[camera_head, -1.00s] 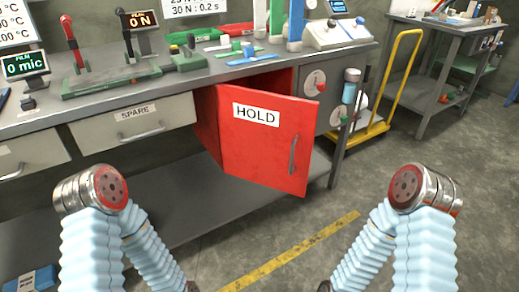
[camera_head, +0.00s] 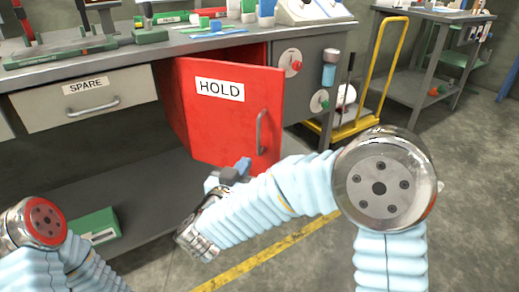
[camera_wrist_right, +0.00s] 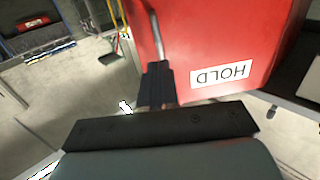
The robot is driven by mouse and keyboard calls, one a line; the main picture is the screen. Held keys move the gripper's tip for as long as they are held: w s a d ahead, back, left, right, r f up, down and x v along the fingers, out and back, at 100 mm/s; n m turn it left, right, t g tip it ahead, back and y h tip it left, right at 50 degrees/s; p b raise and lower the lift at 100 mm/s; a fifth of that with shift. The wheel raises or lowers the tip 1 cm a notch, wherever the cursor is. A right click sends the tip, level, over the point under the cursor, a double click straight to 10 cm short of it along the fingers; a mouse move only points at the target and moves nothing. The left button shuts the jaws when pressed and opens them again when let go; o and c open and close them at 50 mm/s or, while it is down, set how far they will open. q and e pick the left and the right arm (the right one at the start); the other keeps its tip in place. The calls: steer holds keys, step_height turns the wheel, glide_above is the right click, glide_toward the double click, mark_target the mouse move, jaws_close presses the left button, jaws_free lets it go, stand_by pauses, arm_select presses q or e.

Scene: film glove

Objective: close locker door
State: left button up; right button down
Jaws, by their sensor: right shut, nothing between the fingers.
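The red locker door (camera_head: 220,120) with a white HOLD label stands open, swung out from under the workbench. Its grey vertical handle (camera_head: 261,132) is near the door's right edge. My right gripper (camera_head: 242,165) is shut and empty in front of the door's lower right part, just below the handle. In the right wrist view the shut fingers (camera_wrist_right: 157,70) point toward the handle (camera_wrist_right: 155,35), beside the red door (camera_wrist_right: 205,45); I cannot tell whether they touch it. My left arm shows at the lower left, but its gripper is out of view.
The grey workbench (camera_head: 150,53) carries several tools and fixtures. A SPARE drawer (camera_head: 85,96) is shut left of the door. A green box (camera_head: 95,226) lies on the lower shelf. A yellow cart (camera_head: 388,65) stands at the right. The floor in front is clear.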

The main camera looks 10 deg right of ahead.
steer(key=s+r+h, duration=0.1)
steer(key=s+r, duration=0.1)
glide_toward(273, 129)
steer(key=shift+m+h, duration=0.3)
steer(key=shift+m, duration=0.1)
steer(key=x, duration=0.6)
steer(key=shift+w, duration=0.5)
arm_select(q)
steer(key=shift+f, duration=0.3)
arm_select(e)
steer(key=shift+d, duration=0.1)
